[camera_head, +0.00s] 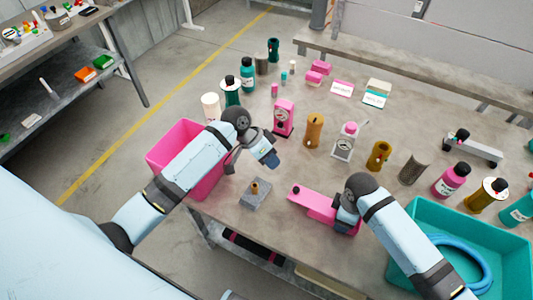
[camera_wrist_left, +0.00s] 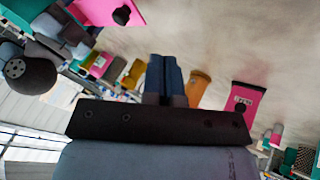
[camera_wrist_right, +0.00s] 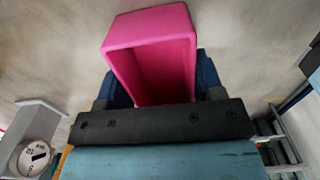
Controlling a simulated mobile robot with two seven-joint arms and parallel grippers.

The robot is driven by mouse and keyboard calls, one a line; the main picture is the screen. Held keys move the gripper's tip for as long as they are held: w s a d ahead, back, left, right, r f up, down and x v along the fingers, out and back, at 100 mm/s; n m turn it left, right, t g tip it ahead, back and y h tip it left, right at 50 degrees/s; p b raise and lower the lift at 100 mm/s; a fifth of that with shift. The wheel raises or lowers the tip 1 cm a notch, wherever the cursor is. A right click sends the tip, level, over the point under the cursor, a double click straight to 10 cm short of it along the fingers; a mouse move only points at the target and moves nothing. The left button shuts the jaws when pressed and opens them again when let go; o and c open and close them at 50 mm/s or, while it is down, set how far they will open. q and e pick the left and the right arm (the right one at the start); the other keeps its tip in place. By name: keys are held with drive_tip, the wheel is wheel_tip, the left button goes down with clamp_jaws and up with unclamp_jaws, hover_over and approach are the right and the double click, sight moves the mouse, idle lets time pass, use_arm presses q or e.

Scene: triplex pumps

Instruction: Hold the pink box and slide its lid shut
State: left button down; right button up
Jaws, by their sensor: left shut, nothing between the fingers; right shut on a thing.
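The pink box (camera_head: 325,208) is near the front edge of the table in the head view, with a black knob (camera_head: 296,190) at its left end. The box and knob also show at the top left of the left wrist view (camera_wrist_left: 95,10). My right gripper (camera_head: 347,214) is shut on the box's right part. In the right wrist view the box (camera_wrist_right: 155,60) sits between blue fingers, with a hollow side showing. Where the lid meets the box is unclear. My left gripper (camera_head: 268,159) is shut and empty, up and left of the box; its fingers (camera_wrist_left: 165,75) are together.
A grey block with a brass peg (camera_head: 255,196) stands left of the pink box. A pink crate (camera_head: 160,158) is at the left and a teal tray (camera_head: 425,207) with a blue hose at the right. Bottles and cylinders stand behind.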

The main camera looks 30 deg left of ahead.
sight(320, 199)
use_arm(q)
drive_tip(key=x, duration=0.4)
drive_tip(key=shift+d, duration=0.1)
drive_tip(key=shift+s+d+f, duration=0.15)
drive_tip(key=shift+s+d, duration=0.1)
drive_tip(key=shift+d, duration=0.3)
drive_tip(key=shift+s+d+f, duration=0.1)
drive_tip(key=shift+s+d, duration=0.15)
drive_tip(key=shift+d, duration=0.3)
drive_tip(key=shift+s+d+f, duration=0.1)
drive_tip(key=shift+s+d, duration=0.35)
drive_tip(key=shift+d, duration=0.25)
drive_tip(key=d, duration=0.7)
drive_tip(key=shift+d, duration=0.4)
use_arm(e)
drive_tip(key=shift+a, duration=0.1)
